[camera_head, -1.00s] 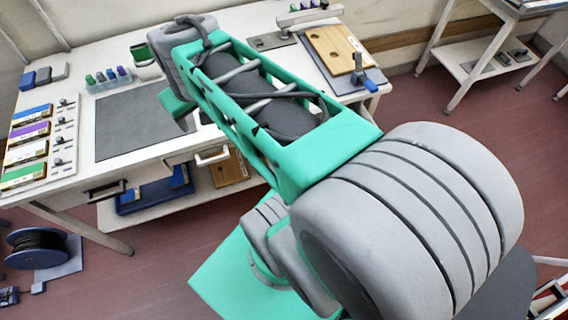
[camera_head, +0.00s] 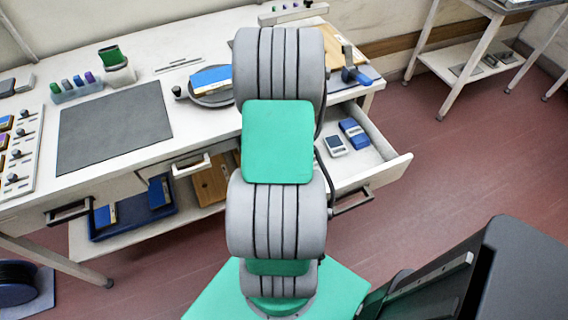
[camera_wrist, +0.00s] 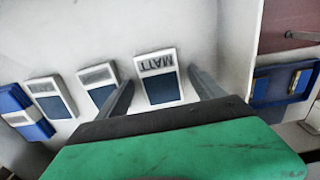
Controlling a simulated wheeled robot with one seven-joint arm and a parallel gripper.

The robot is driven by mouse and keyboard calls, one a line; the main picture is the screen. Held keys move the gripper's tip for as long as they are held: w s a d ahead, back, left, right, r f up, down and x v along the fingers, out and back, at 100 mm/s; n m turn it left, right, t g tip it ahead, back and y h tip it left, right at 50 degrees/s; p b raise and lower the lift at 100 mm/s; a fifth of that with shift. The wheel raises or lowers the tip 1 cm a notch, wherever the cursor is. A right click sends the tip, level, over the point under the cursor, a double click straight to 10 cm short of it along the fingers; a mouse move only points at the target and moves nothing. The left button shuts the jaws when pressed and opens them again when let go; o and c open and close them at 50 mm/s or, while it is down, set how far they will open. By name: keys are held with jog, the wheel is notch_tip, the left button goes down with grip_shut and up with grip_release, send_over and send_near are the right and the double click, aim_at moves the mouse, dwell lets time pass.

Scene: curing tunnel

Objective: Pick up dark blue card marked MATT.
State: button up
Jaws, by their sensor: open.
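The dark blue card marked MATT (camera_wrist: 158,90) shows in the wrist view, with a pale border and a light label on which MATT reads upside down. It lies on a pale floor. My gripper (camera_wrist: 161,78) is open and empty, with one finger on either side of the card. I cannot tell how high the fingers are above it. In the head view my arm hides the gripper. An open drawer (camera_head: 398,166) to the right of my arm holds a pale card (camera_head: 335,145) and a blue item (camera_head: 353,133). The MATT label is not readable there.
In the wrist view, two similar blue cards (camera_wrist: 101,84) (camera_wrist: 51,98) and a blue case (camera_wrist: 27,112) lie left of the MATT card. The drawer wall stands close to its right. A blue tray (camera_head: 130,222) sits on the shelf below the worktop.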

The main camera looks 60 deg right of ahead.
jog(key=c, duration=1.5)
jog(key=shift+o, duration=0.2)
jog(key=shift+r, duration=0.15)
